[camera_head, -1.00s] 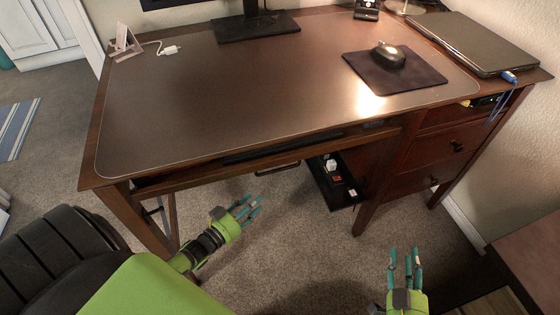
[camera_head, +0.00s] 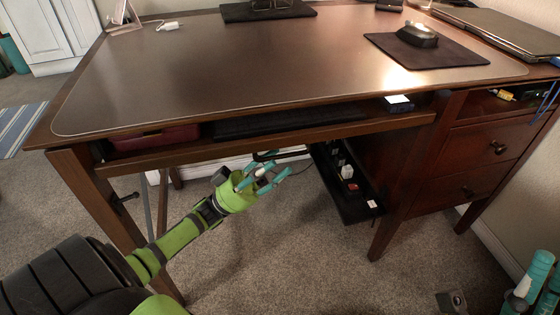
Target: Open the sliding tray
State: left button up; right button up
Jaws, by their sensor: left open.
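The sliding tray (camera_head: 200,153) is a dark wooden keyboard tray under the desk top. A dark bar handle (camera_head: 292,155) is on its front, near the middle. A narrow gap shows between the tray front and the desk top. My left gripper (camera_head: 268,173), green with teal fingers, is open just below and at the left end of the handle. Its fingertips overlap the handle in the picture; I cannot tell whether they touch it. My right gripper (camera_head: 537,285) shows only partly in the bottom right corner, far from the tray, its jaw state unclear.
In the tray gap are a dark keyboard (camera_head: 285,122), a reddish box (camera_head: 155,138) and a small white-and-blue item (camera_head: 398,103). A black shelf with plugs (camera_head: 347,185) hangs below, right of my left gripper. Drawers (camera_head: 480,143) stand at the right. Carpet (camera_head: 290,260) is open in front.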

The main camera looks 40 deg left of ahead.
pick_arm(q)
jog(key=shift+x, duration=1.2)
jog(key=shift+f, duration=0.1)
grip_shut()
